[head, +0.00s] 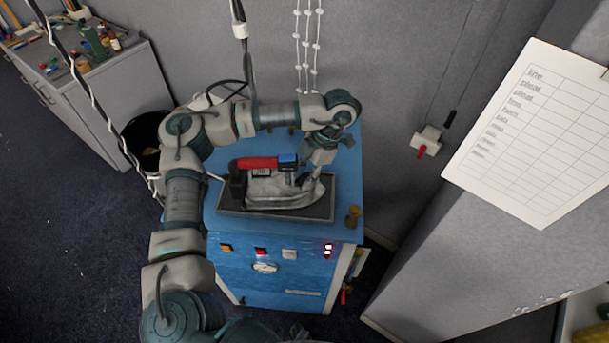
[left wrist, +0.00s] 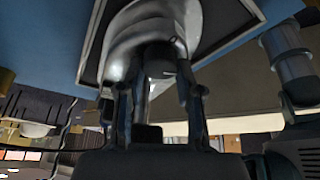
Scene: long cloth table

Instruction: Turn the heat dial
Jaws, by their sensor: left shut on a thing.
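The steam iron (head: 285,190), with a silver body and a red and black handle (head: 257,163), rests on a dark framed pad (head: 240,212) on top of a blue station. My left gripper (head: 304,180) reaches down from the upper right onto the iron's right part. In the left wrist view its two fingers (left wrist: 158,85) close in on a small dark round part below the silver body (left wrist: 125,35), which looks like the heat dial (left wrist: 157,55). In the head view the gripper and handle mostly hide the dial. My right gripper is not in view.
The blue station's front (head: 290,255) carries small switches, a round gauge (head: 264,267) and a lit red indicator (head: 328,250). A brass knob (head: 353,215) stands at its right corner. A black bin (head: 148,140) and grey cabinet (head: 105,90) stand to the left.

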